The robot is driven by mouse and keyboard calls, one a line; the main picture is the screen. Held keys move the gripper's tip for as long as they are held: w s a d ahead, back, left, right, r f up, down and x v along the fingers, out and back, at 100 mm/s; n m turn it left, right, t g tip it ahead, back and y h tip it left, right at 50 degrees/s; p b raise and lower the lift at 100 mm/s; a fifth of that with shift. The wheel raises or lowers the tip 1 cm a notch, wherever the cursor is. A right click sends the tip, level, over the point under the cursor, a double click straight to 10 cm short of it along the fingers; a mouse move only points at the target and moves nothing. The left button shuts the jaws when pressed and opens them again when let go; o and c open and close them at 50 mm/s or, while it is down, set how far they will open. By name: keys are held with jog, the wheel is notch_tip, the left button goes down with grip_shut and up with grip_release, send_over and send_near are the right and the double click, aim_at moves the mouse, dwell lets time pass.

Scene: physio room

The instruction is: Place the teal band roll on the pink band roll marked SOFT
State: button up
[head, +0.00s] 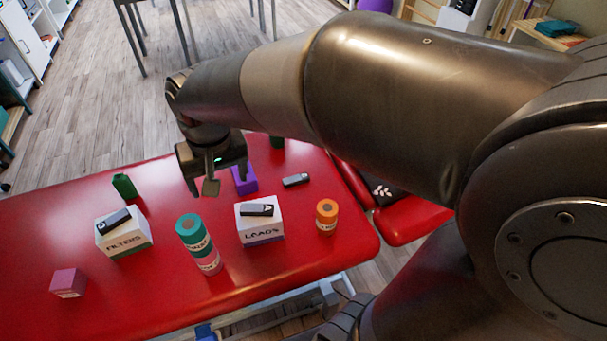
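The teal band roll (190,228) stands upright on top of the pink band roll (209,263), and the two form a stack on the red treatment table. The stack looks roughly aligned, though the far side is hidden. Lettering shows on the teal roll; the pink roll's label is too small to read surely. My gripper (217,180) is above the table, behind and above the stack and apart from it. Its fingers are spread, with no roll between them.
The FILTERS box (124,241) and LOADS box (261,227), each with a dark device on top, flank the stack. An orange roll (326,215), purple block (244,181), dark device (296,180), green item (124,186) and pink block (68,283) stand around. The red table (270,290) is clear in front.

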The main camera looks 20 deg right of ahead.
jog(key=s+d+r+t, duration=0.2)
jog(key=s+d, duration=0.3)
jog(key=d, duration=0.2)
jog(key=s+d+r+m+t, duration=0.1)
jog(key=s+d+r+t, duration=0.1)
jog(key=s+d, duration=0.2)
jog(key=d, duration=0.3)
jog(key=shift+s+r+h, duration=0.3)
jog(key=shift+s, duration=0.1)
